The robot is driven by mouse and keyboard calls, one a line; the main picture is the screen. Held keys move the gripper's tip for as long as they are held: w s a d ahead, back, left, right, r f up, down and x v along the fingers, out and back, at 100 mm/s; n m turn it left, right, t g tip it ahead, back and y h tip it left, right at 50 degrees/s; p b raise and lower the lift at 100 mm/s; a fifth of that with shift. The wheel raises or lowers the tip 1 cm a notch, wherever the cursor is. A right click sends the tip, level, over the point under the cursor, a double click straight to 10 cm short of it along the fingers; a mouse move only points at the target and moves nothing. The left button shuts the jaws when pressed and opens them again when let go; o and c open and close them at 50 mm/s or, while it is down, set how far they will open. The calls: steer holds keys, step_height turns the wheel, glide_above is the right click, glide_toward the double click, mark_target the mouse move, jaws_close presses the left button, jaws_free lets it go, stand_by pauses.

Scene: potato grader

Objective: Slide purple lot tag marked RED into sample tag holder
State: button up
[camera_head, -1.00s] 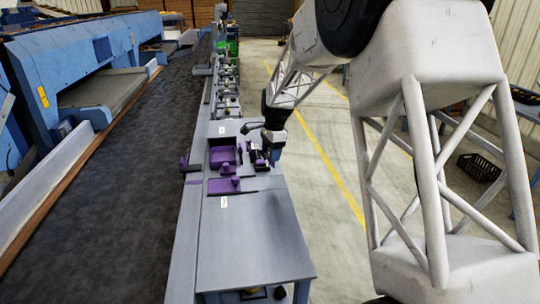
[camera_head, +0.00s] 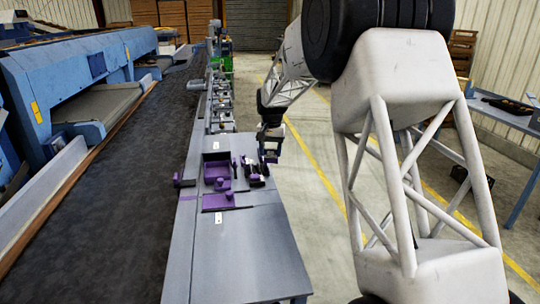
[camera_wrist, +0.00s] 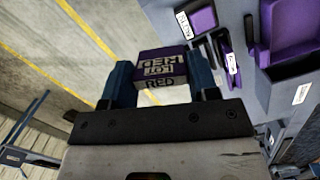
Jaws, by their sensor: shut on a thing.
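The purple lot tag (camera_wrist: 161,66) is a small block with pale lettering that reads RED and LOT in the wrist view. My gripper (camera_wrist: 160,84) is shut on it, with one blue finger on each side. In the head view my gripper (camera_head: 270,150) is at the right edge of the grey bench, by the purple and black fixtures. In the wrist view the tag is over the floor beside the bench. Purple slotted fixtures with white labels (camera_wrist: 233,63) stand to its right. I cannot tell which one is the sample tag holder.
A purple open tray (camera_head: 216,168) and a flat purple plate with a knob (camera_head: 218,203) sit on the grey bench (camera_head: 250,255). The near part of the bench is clear. A dark conveyor belt (camera_head: 110,220) runs along the left.

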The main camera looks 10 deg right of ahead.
steer(key=w+a+f+m, duration=0.1)
steer(key=w+a+m, duration=0.1)
steer(key=w+m, duration=0.2)
steer(key=w+a+f+m, duration=0.1)
steer(key=w+a+m, duration=0.2)
steer(key=w, duration=0.5)
steer(key=w+a+f+m+t, duration=0.1)
steer(key=w+a+f+m, duration=0.1)
steer(key=w+m, duration=0.4)
steer(key=shift+a+f+y, duration=0.1)
steer(key=shift+a+y, duration=0.3)
steer(key=shift+a, duration=0.1)
steer(key=shift+w+a+f+m, duration=0.3)
steer(key=shift+w+a+m, duration=0.05)
steer(key=shift+w+m, duration=0.25)
steer(key=shift+f, duration=0.15)
steer(key=shift+f, duration=0.85)
steer(key=shift+f, duration=1.45)
stand_by(0.6)
